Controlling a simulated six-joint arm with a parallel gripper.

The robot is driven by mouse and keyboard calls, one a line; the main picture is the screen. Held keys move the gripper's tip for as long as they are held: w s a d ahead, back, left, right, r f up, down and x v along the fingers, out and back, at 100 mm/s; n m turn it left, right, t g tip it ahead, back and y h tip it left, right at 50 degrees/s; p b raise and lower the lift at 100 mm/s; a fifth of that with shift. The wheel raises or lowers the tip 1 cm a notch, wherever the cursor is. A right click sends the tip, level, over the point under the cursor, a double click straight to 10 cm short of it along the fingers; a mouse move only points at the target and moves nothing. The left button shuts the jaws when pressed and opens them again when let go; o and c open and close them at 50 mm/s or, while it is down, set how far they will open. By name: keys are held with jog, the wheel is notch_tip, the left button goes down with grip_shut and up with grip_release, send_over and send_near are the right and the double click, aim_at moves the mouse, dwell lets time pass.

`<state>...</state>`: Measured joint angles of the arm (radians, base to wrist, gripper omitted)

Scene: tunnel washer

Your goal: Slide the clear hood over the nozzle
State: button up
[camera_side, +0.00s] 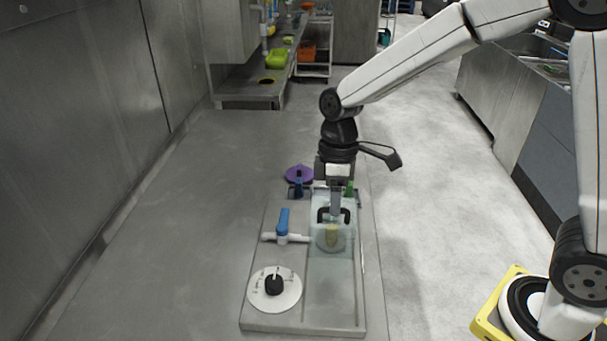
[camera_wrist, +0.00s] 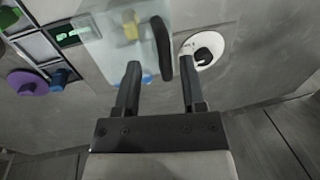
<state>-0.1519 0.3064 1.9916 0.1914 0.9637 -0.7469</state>
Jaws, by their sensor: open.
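The clear hood (camera_side: 345,246) is a pale, see-through box on the right half of the grey panel, and it also shows in the wrist view (camera_wrist: 105,50). The yellow nozzle (camera_side: 331,236) shows through the hood, also in the wrist view (camera_wrist: 130,24). My gripper (camera_wrist: 160,66) is open, pointing down at the handle (camera_side: 335,210). Whether a finger touches the handle cannot be told.
A white dial with a black knob (camera_side: 274,284) is at the panel's front left. A blue-handled valve (camera_side: 283,222) stands left of the hood. A purple knob (camera_side: 299,174) and a green part (camera_side: 350,188) are behind. The panel's front right (camera_side: 333,300) is bare.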

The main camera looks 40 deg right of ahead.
notch_tip(320, 180, up, 8)
jog(key=w+d, duration=0.1)
jog(key=shift+f, duration=0.15)
dwell(0.5)
jog(key=shift+d, duration=0.1)
jog(key=s+d+f+m+t+h, duration=0.1)
jog(key=s+d+f+m+t, duration=0.3)
jog(key=s+d+f+m, duration=0.3)
notch_tip(320, 180, down, 5)
jog(key=s+m, duration=0.2)
jog(key=s, duration=0.1)
jog(key=shift+d+r+h, duration=0.15)
jog(key=shift+h, duration=0.15)
